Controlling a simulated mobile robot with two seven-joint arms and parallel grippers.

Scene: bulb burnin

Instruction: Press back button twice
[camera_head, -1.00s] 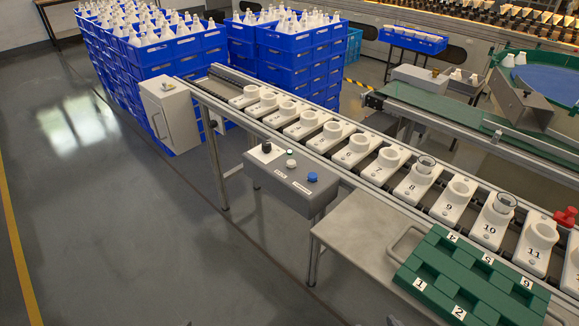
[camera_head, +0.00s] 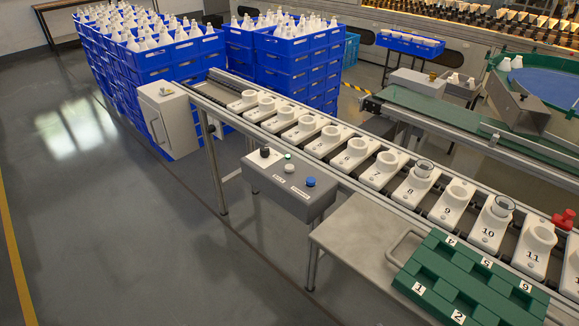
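A grey control box (camera_head: 287,184) is fixed to the near side of the conveyor. On its top are a black knob or switch (camera_head: 265,152), a small green-topped button (camera_head: 288,157), a white button (camera_head: 289,168) and a blue button (camera_head: 310,182). Small white labels lie on its front edge, too small to read, so I cannot tell which button is the back button. Neither of my grippers shows in the head view.
The conveyor (camera_head: 212,99) carries numbered white holders (camera_head: 385,171); some hold clear cups. A green numbered tray (camera_head: 430,273) rests on a metal side table (camera_head: 347,235). Blue crates (camera_head: 170,75) of bulbs are stacked behind. The floor (camera_head: 120,230) at left is clear.

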